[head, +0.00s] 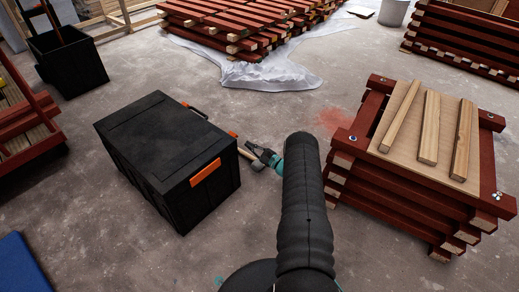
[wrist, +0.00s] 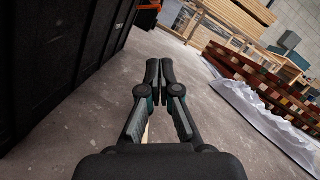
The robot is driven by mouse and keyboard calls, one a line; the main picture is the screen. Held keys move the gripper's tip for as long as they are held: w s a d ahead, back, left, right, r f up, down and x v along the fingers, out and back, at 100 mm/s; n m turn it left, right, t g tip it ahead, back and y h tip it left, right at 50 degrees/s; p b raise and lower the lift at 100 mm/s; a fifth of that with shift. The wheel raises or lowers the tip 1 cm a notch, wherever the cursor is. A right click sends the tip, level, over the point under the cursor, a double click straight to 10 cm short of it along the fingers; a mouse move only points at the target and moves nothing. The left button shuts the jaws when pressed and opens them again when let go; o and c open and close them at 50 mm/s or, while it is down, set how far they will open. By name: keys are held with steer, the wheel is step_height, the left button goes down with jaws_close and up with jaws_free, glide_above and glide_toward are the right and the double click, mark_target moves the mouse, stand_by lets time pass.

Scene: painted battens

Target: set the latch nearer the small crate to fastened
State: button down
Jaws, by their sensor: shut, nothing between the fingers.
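A large black lidded box (head: 165,150) stands on the floor left of my arm. An orange latch (head: 205,172) shows on its near face, and a smaller orange piece (head: 232,134) shows at its right edge. I cannot tell whether either is fastened. A smaller black open crate (head: 70,60) stands at the upper left. My gripper (head: 262,157) is beside the box's right side, apart from the orange latch. In the wrist view my gripper (wrist: 159,80) is shut and empty, with the box's dark wall (wrist: 55,75) to its left and orange (wrist: 148,5) at the top.
A stack of red battens (head: 400,205) with a board and loose wooden strips on top stands to the right. Another batten stack (head: 235,25) lies on white sheeting (head: 265,75) at the back. A blue object (head: 22,265) is at the lower left. Concrete floor between is clear.

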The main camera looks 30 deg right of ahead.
steer(key=w+a+r, duration=0.2)
steer(key=a+r, duration=0.1)
steer(key=r, duration=0.1)
steer(key=shift+w+a+r+p, duration=0.15)
steer(key=shift+w+a+p, duration=0.15)
steer(key=shift+p, duration=0.1)
